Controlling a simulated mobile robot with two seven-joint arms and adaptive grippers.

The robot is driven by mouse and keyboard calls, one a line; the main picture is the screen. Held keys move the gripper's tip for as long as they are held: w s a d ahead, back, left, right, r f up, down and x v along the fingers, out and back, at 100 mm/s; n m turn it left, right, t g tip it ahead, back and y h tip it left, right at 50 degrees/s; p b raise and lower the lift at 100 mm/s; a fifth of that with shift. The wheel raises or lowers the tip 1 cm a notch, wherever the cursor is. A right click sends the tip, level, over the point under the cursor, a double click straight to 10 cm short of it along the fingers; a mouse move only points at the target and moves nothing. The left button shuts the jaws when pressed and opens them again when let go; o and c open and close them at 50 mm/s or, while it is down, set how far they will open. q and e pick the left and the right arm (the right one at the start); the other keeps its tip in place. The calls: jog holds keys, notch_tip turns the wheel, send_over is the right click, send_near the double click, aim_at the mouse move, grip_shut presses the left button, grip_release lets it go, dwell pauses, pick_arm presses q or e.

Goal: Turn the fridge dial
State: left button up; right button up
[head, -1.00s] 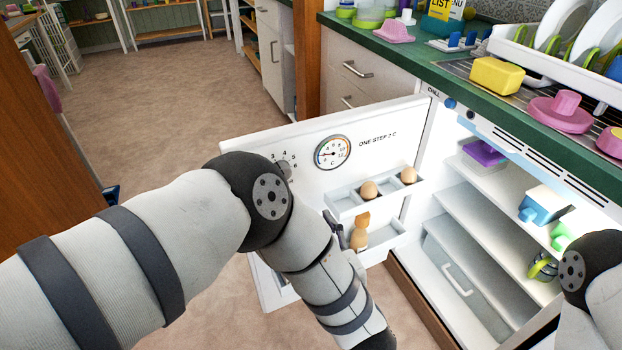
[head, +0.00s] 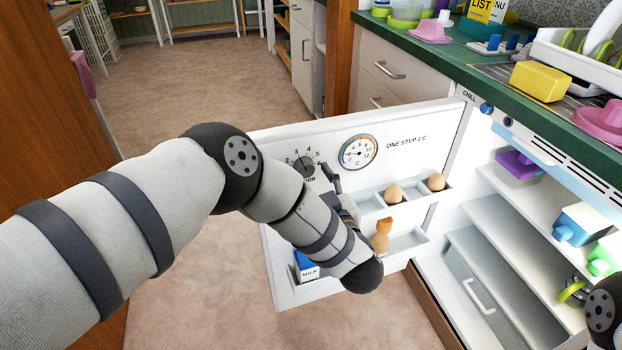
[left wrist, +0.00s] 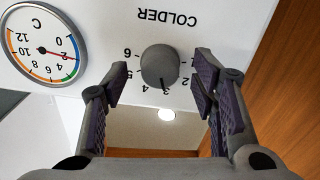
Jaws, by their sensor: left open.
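The fridge dial (head: 304,166) is a round dark grey knob on the inner face of the open white fridge door (head: 440,118), with numbers around it. The arm partly covers its lower side. In the left wrist view the dial (left wrist: 159,66) appears upside down, its dark mark by the 3. My left gripper (left wrist: 160,76) is open, with one finger on each side of the dial and a gap to it on both sides. In the head view the left gripper (head: 332,178) shows just right of the dial, mostly behind its own arm. My right gripper is out of view.
A round temperature gauge (head: 358,152) sits right of the dial. Below it, door shelves hold eggs (head: 394,194), an orange-brown bottle-like item (head: 382,236) and a milk carton (head: 306,268). The lit fridge interior and counter (head: 430,45) are at right. Open floor (head: 195,80) lies behind.

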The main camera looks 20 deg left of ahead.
pick_arm(q)
jog(key=shift+c, duration=0.6)
jog(key=c, duration=1)
jog(key=shift+c, duration=0.2)
jog(key=shift+n, duration=0.4)
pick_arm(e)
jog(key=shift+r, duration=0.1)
pick_arm(q)
jog(key=n, duration=0.2)
jog(key=shift+n+p, duration=0.35)
jog(key=shift+n, duration=0.05)
jog(key=shift+d+n, duration=0.1)
jog(key=shift+n, duration=2)
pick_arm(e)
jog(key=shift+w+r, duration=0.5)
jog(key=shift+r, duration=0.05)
pick_arm(q)
jog(key=o, duration=1.2)
jog(key=shift+c, duration=0.2)
